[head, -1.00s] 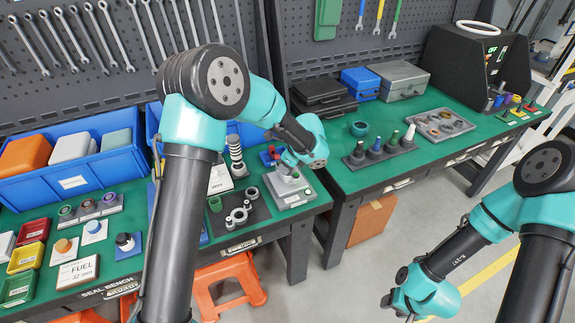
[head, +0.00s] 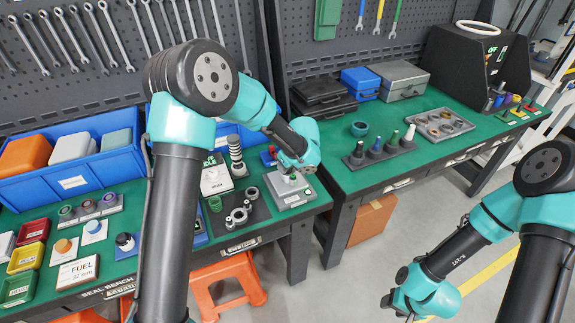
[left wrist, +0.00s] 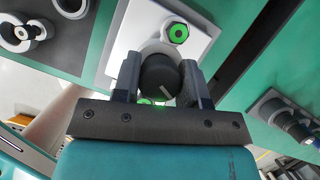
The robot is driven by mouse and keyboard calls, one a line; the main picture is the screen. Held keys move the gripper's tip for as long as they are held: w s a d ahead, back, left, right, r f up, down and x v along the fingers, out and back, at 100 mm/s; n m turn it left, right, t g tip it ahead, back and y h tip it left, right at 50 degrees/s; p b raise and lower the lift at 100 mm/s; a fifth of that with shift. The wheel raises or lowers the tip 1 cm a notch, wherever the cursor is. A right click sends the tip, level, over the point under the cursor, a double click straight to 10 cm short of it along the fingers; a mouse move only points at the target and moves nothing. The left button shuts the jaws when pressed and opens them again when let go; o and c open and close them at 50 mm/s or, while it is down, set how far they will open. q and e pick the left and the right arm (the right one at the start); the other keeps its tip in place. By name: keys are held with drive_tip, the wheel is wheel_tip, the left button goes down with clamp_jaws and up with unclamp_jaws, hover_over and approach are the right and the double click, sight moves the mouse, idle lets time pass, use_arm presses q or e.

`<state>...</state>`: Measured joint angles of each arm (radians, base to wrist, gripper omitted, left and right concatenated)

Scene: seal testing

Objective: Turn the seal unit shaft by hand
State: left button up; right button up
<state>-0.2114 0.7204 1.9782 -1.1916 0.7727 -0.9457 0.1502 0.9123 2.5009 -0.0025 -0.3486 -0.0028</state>
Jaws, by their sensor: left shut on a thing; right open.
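The seal unit has a light grey base (head: 290,200) near the right front corner of the left bench. In the left wrist view its pale plate (left wrist: 122,45) carries a green hexagonal piece (left wrist: 178,33). A dark round shaft end with a white line, the seal unit shaft (left wrist: 158,78), stands between my left fingers. My left gripper (left wrist: 160,88) is shut on it from both sides; in the head view the gripper (head: 290,172) partly hides the unit. My right gripper (head: 395,306) is open and empty, low over the floor at the right.
A dark mat with several grey rings (head: 240,216) lies just left of the unit. A black-and-white ringed column (head: 236,155) and a white card (head: 214,180) stand behind it. A gap separates the left bench from the right bench (head: 345,178), which carries a peg rack (head: 380,150).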

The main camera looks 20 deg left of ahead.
use_arm(q)
drive_tip(key=o, duration=0.9)
drive_tip(key=v, duration=1.7)
drive_tip(key=shift+d+r, duration=0.15)
drive_tip(key=shift+d, duration=0.1)
